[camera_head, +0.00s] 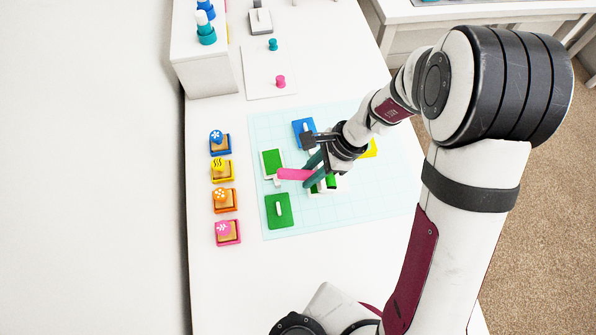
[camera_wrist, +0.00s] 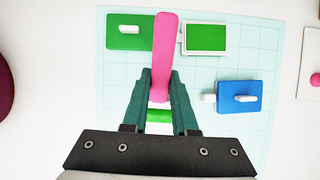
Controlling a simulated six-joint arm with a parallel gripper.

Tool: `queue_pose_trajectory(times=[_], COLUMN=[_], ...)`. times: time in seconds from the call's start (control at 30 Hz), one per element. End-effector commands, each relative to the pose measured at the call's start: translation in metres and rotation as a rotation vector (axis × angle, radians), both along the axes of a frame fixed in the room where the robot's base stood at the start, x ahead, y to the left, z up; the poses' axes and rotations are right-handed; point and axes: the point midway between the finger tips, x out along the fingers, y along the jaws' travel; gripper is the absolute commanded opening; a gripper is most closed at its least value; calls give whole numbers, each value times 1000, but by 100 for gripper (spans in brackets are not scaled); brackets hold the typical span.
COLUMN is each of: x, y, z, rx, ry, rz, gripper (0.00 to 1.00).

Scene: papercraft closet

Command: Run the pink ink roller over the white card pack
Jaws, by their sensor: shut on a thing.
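My gripper (camera_wrist: 161,78) is shut on the pink handle of the ink roller (camera_wrist: 165,40). The handle points away from the fingers, above the cutting mat. In the head view the handle (camera_head: 293,174) sticks out left of my gripper (camera_head: 309,171). The area under my gripper is partly hidden.
A green block with a white handle (camera_head: 278,210) and a blue one (camera_head: 303,132) lie on the pale grid mat (camera_head: 370,205). A yellow piece (camera_head: 370,149) is partly behind my arm. Several stamps (camera_head: 222,170) line the left. A white plate (camera_head: 262,88) with two pegs stands behind.

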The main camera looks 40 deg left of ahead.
Motion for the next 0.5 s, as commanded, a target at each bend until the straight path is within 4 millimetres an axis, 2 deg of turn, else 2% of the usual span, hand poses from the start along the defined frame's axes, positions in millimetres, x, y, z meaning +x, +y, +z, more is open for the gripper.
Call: queue_pose_trajectory(times=[0.13,0.5], x=[5,32], y=[-5,-35], z=[0,-3], rx=[0,0], ry=[0,0], rz=[-1,0], gripper=[0,0])
